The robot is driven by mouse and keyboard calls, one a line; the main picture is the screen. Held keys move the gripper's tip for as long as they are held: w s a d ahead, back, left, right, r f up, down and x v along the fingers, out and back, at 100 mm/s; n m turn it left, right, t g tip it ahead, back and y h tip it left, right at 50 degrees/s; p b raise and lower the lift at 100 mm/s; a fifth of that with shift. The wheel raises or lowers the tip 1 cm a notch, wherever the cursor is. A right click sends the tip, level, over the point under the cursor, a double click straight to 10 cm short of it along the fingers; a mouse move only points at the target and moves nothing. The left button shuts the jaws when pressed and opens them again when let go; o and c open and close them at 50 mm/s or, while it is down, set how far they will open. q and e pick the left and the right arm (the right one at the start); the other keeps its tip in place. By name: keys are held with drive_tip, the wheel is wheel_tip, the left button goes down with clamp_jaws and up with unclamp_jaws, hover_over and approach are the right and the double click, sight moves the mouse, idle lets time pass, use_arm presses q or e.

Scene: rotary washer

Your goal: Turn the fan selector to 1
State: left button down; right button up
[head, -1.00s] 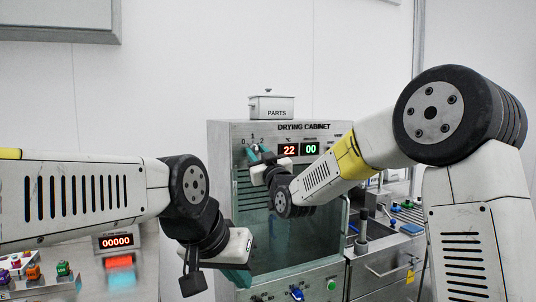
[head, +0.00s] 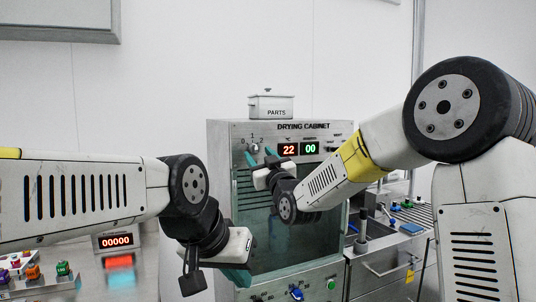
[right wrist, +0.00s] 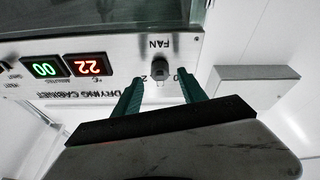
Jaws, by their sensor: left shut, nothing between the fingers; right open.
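The fan selector (head: 254,148) is a small knob at the upper left of the drying cabinet's panel, with 0, 1 and 2 around it. In the right wrist view the knob (right wrist: 161,68) appears upside down under the word FAN, between the 2 and the 0. My right gripper (head: 258,157) is open. Its teal fingers (right wrist: 161,78) are spread on either side of the knob in the picture, with nothing held; I cannot tell their exact distance from the panel. My left gripper (head: 238,275) is shut and empty, low in front of the cabinet.
The drying cabinet (head: 228,135) shows red 22 and green 00 displays. A parts box (head: 271,105) stands on top. Knobs and a green button (head: 332,284) line its lower panel. A sink bench is at right. A counter with a 00000 display (head: 116,241) is at left.

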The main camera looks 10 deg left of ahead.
drive_tip(key=v, duration=0.5)
drive_tip(key=shift+s+d, duration=0.2)
drive_tip(key=shift+d, duration=0.1)
drive_tip(key=s+d+f+m+g+h, duration=0.2)
drive_tip(key=s+d+f+g+h, duration=0.15)
drive_tip(key=d, duration=0.55)
drive_tip(key=s+d+f+m+g+h, duration=0.2)
drive_tip(key=s+d+f+h, duration=0.15)
drive_tip(key=d, duration=0.55)
drive_tip(key=s+d+f+m+g+h, duration=0.1)
drive_tip(key=s+d+f+m+g, duration=0.1)
drive_tip(key=s, duration=0.8)
drive_tip(key=s+d+f+m+g+h, duration=0.1)
drive_tip(key=s+d+f+m+g, duration=0.1)
drive_tip(key=s+d+f+g, duration=0.2)
drive_tip(key=s+d+f, duration=0.2)
drive_tip(key=s+d, duration=0.2)
drive_tip(key=s, duration=0.1)
drive_tip(key=shift+s+d+m+h, duration=0.3)
drive_tip(key=shift+s+h, duration=0.1)
drive_tip(key=shift+f, duration=0.1)
